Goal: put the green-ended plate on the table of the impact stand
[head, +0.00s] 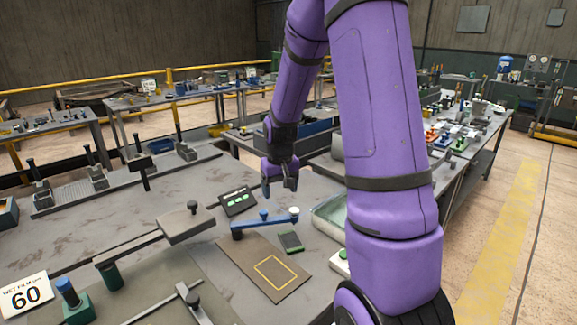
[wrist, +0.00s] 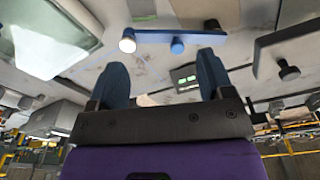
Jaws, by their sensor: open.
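I cannot tell for certain which fixture is the impact stand. My gripper (head: 279,188) is open and empty above the bench, behind the bar, apart from the plate. Its fingers also show in the wrist view (wrist: 164,75).
A dark panel with green marks (head: 238,202) stands left of the bar. A grey arm fixture (head: 187,224) is further left. A pale tray (head: 328,217) lies to the right; it also shows in the wrist view (wrist: 45,48). A "60" card (head: 25,295) stands front left.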

